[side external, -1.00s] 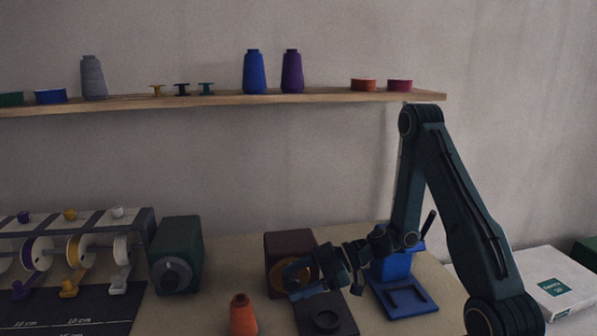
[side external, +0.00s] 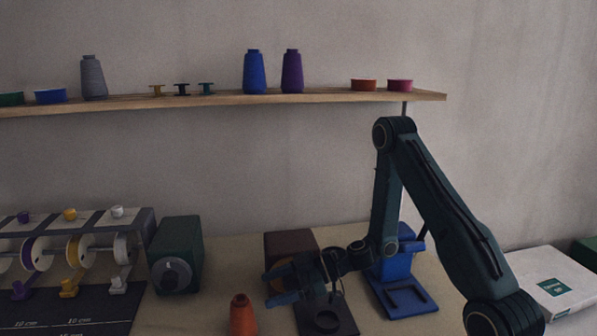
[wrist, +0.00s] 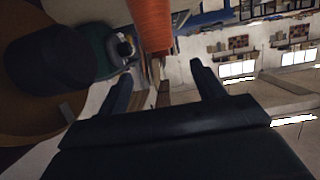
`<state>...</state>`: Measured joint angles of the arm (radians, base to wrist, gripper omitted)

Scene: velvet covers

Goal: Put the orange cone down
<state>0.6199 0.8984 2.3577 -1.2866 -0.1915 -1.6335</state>
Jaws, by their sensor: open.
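The orange cone (side external: 242,317) stands upright on the table at the bottom of the side view, its lower end cut off by the frame edge. My gripper (side external: 272,285) is open and empty, a little right of the cone and near the height of its top. In the wrist view the orange cone (wrist: 150,25) shows at the top, just beyond my open fingertips (wrist: 160,80), in line with the gap between them. Nothing is between the fingers.
A dark pad with a round ring (side external: 327,320) lies right of the cone. A brown box (side external: 291,245) and a green box with a dial (side external: 177,258) stand behind. A blue stand (side external: 400,285) is to the right; a spool rack (side external: 80,255) is at left.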

